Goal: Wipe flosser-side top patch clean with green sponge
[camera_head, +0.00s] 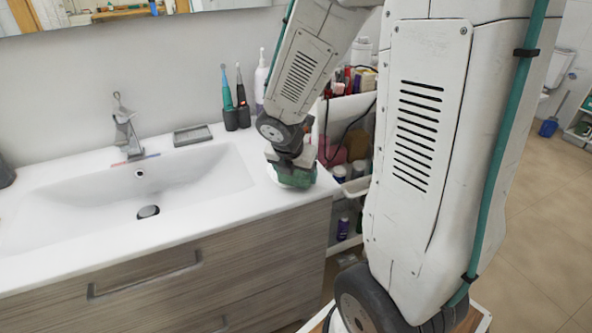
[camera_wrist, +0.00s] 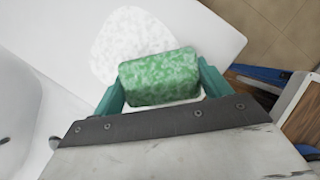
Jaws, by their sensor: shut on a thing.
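My gripper (camera_wrist: 160,85) is shut on the green sponge (camera_wrist: 158,76), with a teal finger on each side of it. In the head view the sponge (camera_head: 293,176) is under my gripper, low over the right end of the white counter top. A pale, speckled whitish patch (camera_wrist: 125,38) shows on the counter beside the sponge in the wrist view. The sponge overlaps the patch's near edge in that view. I cannot tell whether the sponge touches the counter. In the head view the patch is mostly hidden by the sponge and my arm.
The sink basin (camera_head: 150,190) with its faucet (camera_head: 125,125) is left of the sponge. A soap dish (camera_head: 192,134), upright toothbrush-like handles (camera_head: 241,88) and a white bottle (camera_head: 261,78) stand at the back. A filled cart (camera_head: 348,188) is just right of the counter.

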